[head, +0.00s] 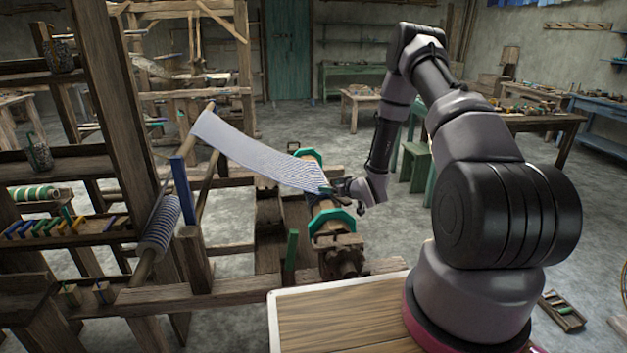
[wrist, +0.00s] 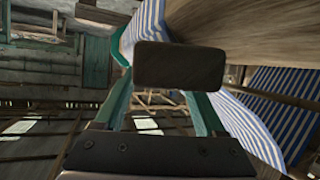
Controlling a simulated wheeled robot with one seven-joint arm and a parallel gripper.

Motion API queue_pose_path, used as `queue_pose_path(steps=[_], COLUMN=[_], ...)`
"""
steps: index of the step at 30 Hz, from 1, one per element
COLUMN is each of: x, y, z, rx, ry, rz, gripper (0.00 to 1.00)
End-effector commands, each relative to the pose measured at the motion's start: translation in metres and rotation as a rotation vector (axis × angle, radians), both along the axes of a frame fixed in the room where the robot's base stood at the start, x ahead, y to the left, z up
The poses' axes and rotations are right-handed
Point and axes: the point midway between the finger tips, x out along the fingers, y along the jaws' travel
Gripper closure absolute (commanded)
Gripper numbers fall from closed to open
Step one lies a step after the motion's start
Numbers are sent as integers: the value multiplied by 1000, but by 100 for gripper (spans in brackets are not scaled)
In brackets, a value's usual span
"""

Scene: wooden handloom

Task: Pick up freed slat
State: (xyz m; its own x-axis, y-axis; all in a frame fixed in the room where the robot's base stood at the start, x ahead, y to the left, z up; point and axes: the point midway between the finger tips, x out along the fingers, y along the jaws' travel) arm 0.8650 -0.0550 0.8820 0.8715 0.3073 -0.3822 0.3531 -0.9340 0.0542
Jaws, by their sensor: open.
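My gripper (head: 335,189) is at the lower end of the striped cloth (head: 256,152), close beside the wooden beam (head: 311,182) with green end rings. In the wrist view my gripper (wrist: 160,98) has its two greenish fingers apart. A dark, blunt-ended block (wrist: 180,66) stands just beyond and partly across the fingertips. I cannot tell whether it is the slat's end, or whether the fingers touch it. The pale wooden beam (wrist: 255,28) is close by at the upper right. In the head view I cannot make out the slat apart from the beam and cloth.
The cloth stretches from the beam up to a bar (head: 209,108) at the left. A toothed wooden wheel (head: 343,262) is below the beam. A green post (head: 291,250) stands left of it. A wooden tabletop (head: 330,320) is in front. Open floor lies behind the beam.

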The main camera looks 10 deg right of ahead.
Motion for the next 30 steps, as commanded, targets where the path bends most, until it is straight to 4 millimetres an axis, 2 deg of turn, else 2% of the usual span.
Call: queue_pose_path(steps=[6, 15, 16, 20, 21, 22, 30], x=[29, 35, 35, 34, 34, 34, 35], y=[12, 14, 14, 14, 14, 14, 14], z=[-9, -11, -11, -11, -11, -11, -10], rx=[0, 0, 0, 0, 0, 0, 1], ry=[-1, 0, 0, 0, 0, 0, -1], rz=[1, 1, 1, 1, 1, 1, 1], gripper=[28, 28, 31, 81, 96, 100, 100])
